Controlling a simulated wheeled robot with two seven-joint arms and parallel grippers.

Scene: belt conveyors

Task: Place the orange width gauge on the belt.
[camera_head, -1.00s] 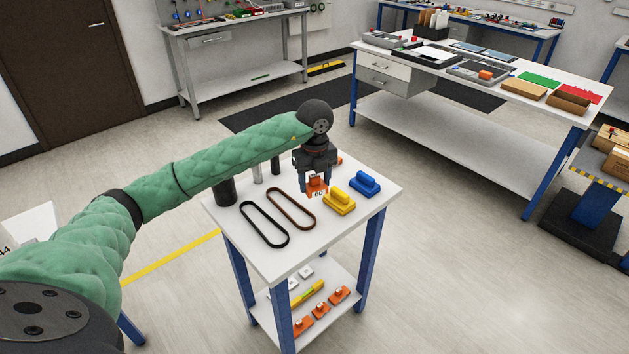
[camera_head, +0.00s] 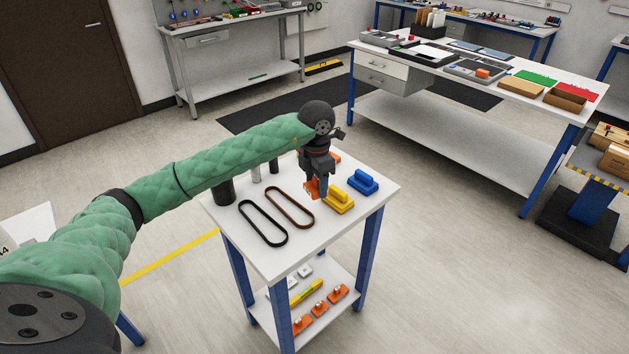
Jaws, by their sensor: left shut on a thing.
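The orange width gauge (camera_head: 311,189) is at the left gripper, above or on the top of the small white table (camera_head: 266,257); I cannot tell whether it touches the top. My left gripper (camera_head: 318,191) points down and is shut on the gauge, hiding part of it. A yellow block with a handle (camera_head: 340,200) stands just right of the gauge, and a blue one (camera_head: 363,182) stands further right. Another orange piece (camera_head: 334,157) shows partly behind the gripper. No belt conveyor can be made out in this view. My right gripper is not in view.
A black loop (camera_head: 262,223) and a brown loop (camera_head: 289,207) lie on the small table, with dark and grey cylinders behind them. Its lower shelf holds several orange pieces (camera_head: 319,308). A large white workbench (camera_head: 450,90) stands at the back right. Open floor lies between them.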

